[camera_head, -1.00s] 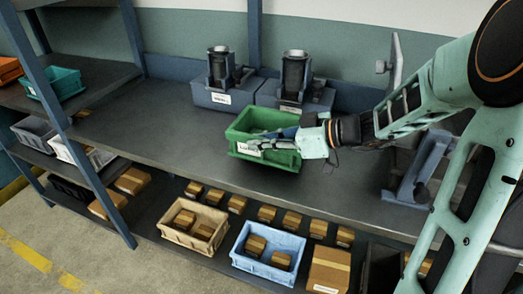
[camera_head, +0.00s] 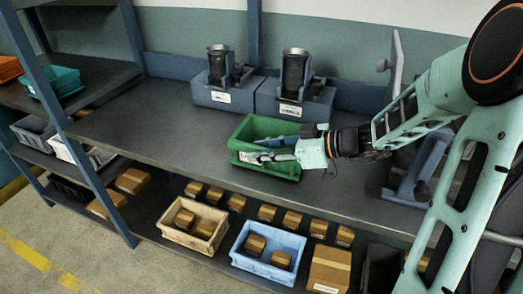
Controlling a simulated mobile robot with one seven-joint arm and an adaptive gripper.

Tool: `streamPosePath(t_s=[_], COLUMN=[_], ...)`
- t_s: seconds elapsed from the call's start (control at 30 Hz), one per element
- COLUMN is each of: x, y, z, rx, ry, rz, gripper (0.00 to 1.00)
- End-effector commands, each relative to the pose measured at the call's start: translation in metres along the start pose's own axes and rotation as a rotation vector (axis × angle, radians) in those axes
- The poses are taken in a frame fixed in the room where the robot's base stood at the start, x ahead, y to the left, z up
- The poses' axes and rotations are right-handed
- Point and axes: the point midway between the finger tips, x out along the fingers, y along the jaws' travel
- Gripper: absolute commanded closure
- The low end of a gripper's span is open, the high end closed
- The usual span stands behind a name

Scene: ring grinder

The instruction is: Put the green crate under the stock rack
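The green crate (camera_head: 287,170) sits on the dark top surface of the blue-framed rack (camera_head: 160,140), in front of two blue machine blocks. My gripper (camera_head: 262,152) reaches in from the right. Its fingers are over the crate's opening and front wall, pointing left. The gripper covers part of the crate's inside and its front label. I cannot tell whether the fingers are open, shut, or gripping the crate's rim.
Two machines (camera_head: 222,92) (camera_head: 294,95) stand behind the crate. A beige bin (camera_head: 170,234) and a light blue bin (camera_head: 240,262) with brown boxes fill the shelf below. A blue-grey stand (camera_head: 408,195) is to the right. The top surface left of the crate is clear.

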Motion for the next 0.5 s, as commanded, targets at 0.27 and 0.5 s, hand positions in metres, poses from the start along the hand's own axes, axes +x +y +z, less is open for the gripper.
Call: streamPosePath(t_s=[0.27,0.5], x=[-0.003,-0.047], y=[0.000,0.001], z=[-0.004,-0.002], rx=[0.000,-0.001], ry=[0.000,0.000], rz=[0.001,0.004], gripper=[0.72,0.72])
